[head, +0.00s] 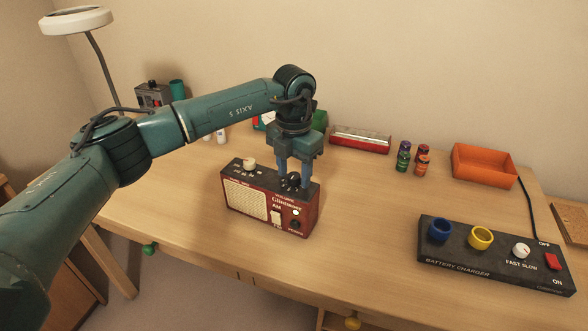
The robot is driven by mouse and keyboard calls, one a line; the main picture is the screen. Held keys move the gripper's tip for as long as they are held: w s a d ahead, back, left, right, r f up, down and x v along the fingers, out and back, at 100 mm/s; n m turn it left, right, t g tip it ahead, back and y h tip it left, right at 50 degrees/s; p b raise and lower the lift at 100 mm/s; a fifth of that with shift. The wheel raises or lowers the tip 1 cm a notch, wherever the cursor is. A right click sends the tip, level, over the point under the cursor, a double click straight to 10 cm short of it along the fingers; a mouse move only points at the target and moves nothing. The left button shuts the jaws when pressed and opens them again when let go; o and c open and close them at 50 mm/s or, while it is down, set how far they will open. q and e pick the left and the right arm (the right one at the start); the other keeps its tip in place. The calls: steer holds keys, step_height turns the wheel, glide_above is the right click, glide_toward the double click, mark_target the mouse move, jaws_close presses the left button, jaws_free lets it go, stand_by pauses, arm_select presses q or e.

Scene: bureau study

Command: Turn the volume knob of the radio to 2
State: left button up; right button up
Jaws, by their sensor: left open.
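The radio (246,200) is a dark red box with a cream speaker grille, standing on the wooden desk left of the middle. A cream knob (249,162) sits on its top at the left. The dark volume knob (293,180) is on its top at the right, above the word VOLUME. My left gripper (294,183) points straight down over this knob, with its two blue fingers open on either side of it. Whether the fingers touch the knob, and which number it points to, I cannot tell. My right gripper is not in view.
A black battery charger (470,258) with blue and yellow rings lies at the right. An orange tray (484,166), several small jars (403,157) and a red-and-silver box (360,139) stand behind. A ring lamp (76,20) rises at the back left. Desk between radio and charger is clear.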

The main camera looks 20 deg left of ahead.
mark_target(294, 175)
arm_select(q)
step_height(294, 175, up, 13)
stand_by(0.4)
stand_by(0.4)
